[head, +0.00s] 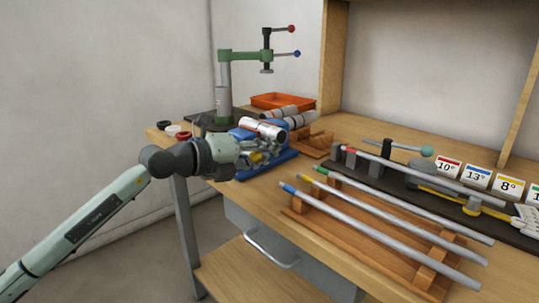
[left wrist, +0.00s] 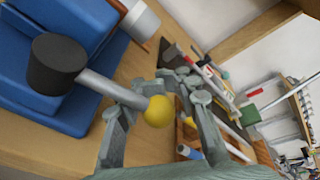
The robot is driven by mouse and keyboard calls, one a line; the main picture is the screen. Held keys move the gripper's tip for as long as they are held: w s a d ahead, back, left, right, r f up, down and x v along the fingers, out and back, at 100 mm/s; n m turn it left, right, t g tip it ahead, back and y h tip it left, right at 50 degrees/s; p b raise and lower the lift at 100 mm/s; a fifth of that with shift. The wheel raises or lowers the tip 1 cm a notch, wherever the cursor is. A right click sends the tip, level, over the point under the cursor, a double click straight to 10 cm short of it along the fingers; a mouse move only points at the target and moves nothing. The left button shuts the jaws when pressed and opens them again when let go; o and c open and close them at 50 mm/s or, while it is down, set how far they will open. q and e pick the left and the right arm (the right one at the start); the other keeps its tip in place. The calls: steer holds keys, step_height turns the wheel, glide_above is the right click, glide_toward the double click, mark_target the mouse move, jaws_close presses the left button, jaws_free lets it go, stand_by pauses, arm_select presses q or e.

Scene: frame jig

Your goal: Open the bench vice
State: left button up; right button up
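The blue bench vice (head: 283,160) stands at the far left of the bench; its blue body also fills the left of the left wrist view (left wrist: 75,112). A silver cylinder (head: 262,128) lies at its top. The vice's dark round screw head (left wrist: 57,65) carries a grey handle bar (left wrist: 112,92) ending in a yellow ball (left wrist: 158,111). My left gripper (head: 272,151) is at the handle. Its fingertips (left wrist: 176,82) look drawn together beyond the ball, with nothing seen between them. The bar crosses in front of one finger; I cannot tell whether they touch. My right gripper is out of view.
A green press (head: 225,75) and an orange tray (head: 283,101) stand behind the vice. Pipes on a wooden rack (head: 390,254) lie to the right. A dark rail (head: 395,180) and number cards (head: 478,178) are further back. The floor left of the bench is clear.

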arm_select(q)
steer(key=o, duration=0.4)
steer(key=shift+r, duration=0.1)
steer(key=shift+c, duration=0.2)
steer(key=shift+s+a, duration=0.15)
steer(key=shift+a, duration=0.1)
steer(key=v, duration=1.1)
steer(key=shift+a, duration=0.2)
steer(key=shift+s, duration=0.15)
